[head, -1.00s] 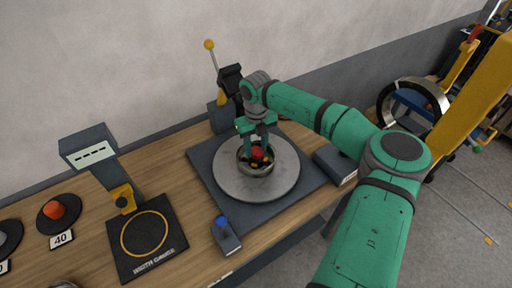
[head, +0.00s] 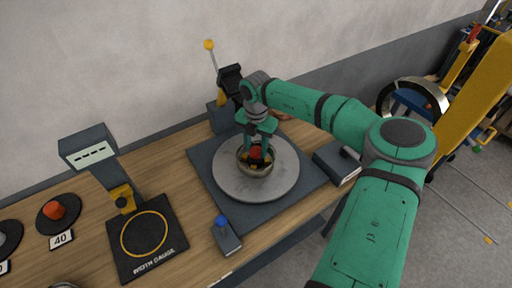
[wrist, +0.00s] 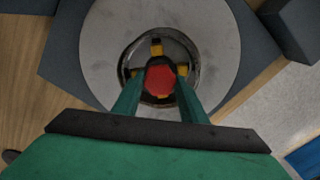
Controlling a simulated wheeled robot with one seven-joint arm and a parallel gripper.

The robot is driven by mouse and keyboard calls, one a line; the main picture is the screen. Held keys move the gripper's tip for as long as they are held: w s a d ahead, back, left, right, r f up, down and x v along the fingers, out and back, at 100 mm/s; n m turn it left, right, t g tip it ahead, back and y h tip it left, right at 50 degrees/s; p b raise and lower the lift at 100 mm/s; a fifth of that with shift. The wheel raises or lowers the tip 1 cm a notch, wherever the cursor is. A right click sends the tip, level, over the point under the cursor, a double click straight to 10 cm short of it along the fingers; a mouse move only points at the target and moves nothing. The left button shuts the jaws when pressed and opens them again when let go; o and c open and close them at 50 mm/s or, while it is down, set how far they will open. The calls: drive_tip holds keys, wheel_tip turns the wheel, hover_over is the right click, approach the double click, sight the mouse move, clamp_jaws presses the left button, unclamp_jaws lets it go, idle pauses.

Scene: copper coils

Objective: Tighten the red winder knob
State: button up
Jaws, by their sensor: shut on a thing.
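The red winder knob (wrist: 160,79) sits at the centre of a metal ring (wrist: 124,62) with yellow-and-black pieces inside it. The ring stands on the round grey plate (head: 230,179) of the winder. My gripper (wrist: 160,88) comes down from above, and its two green fingers are shut on the red knob, one on each side. In the head view the knob (head: 256,152) shows partly between the fingers.
A lever with a yellow ball (head: 208,44) rises behind the plate. A blue-button box (head: 226,235) stands in front, and a dark box (head: 337,163) at right. The width gauge (head: 146,238) and a red knob on a black disc (head: 54,210) are at left.

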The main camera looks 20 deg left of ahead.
sight(256, 151)
drive_tip(key=m, duration=0.7)
drive_tip(key=shift+s+d+f, duration=0.1)
drive_tip(key=shift+d, duration=0.05)
drive_tip(key=m, duration=0.3)
drive_tip(key=shift+m, duration=2.3)
drive_tip(key=o, duration=1.1)
drive_tip(key=shift+c, duration=0.2)
drive_tip(key=shift+r, duration=0.2)
wheel_tip(256, 151, up, 11)
drive_tip(key=shift+f, duration=0.2)
